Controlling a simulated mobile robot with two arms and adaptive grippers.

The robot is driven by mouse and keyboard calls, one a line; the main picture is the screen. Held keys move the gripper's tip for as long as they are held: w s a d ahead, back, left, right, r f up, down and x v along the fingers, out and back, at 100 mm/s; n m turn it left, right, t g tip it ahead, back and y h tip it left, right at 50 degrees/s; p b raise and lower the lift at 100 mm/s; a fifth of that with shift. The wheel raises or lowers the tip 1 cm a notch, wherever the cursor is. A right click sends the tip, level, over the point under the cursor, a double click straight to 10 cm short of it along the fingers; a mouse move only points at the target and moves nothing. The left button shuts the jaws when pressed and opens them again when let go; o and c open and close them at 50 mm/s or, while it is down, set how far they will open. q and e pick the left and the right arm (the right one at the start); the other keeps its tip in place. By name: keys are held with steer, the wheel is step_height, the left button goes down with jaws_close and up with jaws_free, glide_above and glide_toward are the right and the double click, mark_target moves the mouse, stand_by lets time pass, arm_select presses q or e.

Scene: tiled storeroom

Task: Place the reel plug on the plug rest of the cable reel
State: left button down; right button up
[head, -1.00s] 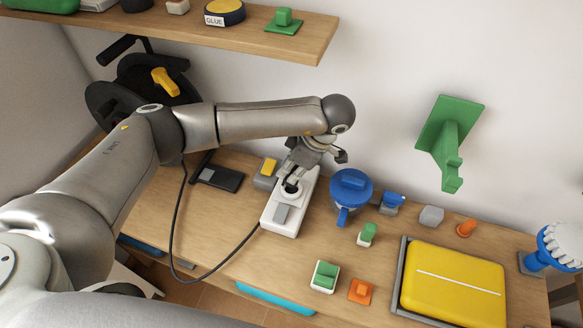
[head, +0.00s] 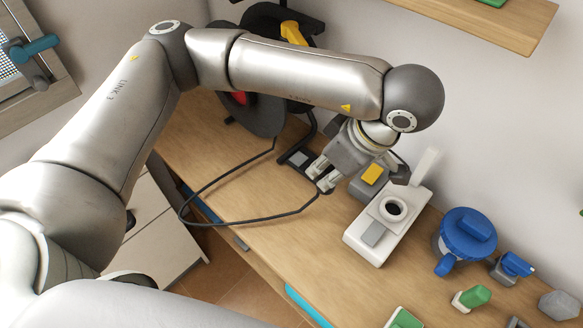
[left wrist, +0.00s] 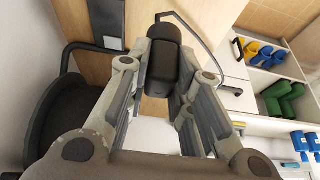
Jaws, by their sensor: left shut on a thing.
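My left gripper (head: 323,178) is shut on the black reel plug (head: 325,189), held above the wooden table. In the left wrist view the plug (left wrist: 164,62) sits between the fingertips of the gripper (left wrist: 158,70). A dark cable (head: 240,219) loops from the plug back to the black cable reel (head: 262,112), which has a yellow handle and stands behind my arm, partly hidden. A flat black piece with a grey pad (head: 298,157) lies between the reel and the gripper; I cannot tell whether it is the plug rest. My right gripper is not in view.
A white socket block (head: 362,247) with an empty round opening stands right of the gripper. A grey box with a yellow top (head: 372,174) is beside it. A blue lidded pot (head: 466,236) stands further right. The front left tabletop (head: 265,240) is largely clear.

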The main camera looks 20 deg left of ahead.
arm_select(q)
steer(key=shift+s+a, duration=0.1)
steer(key=shift+a, duration=0.25)
steer(key=w+a+f, duration=0.1)
steer(key=w+f, duration=0.2)
steer(key=w, duration=0.1)
steer(key=w+a+f+p, duration=0.1)
steer(key=w+f, duration=0.2)
steer(key=w, duration=0.1)
steer(key=w+a+f, duration=0.1)
steer(key=w+f, duration=0.2)
steer(key=w, duration=0.2)
steer(key=shift+a+f, duration=0.25)
steer(key=shift+f, duration=0.15)
step_height(320, 180, down, 3)
steer(key=shift+w+r+p, duration=0.1)
steer(key=shift+p, duration=0.65)
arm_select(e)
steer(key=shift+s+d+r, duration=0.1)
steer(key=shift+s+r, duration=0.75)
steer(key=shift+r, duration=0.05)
arm_select(q)
steer(key=shift+f, duration=0.2)
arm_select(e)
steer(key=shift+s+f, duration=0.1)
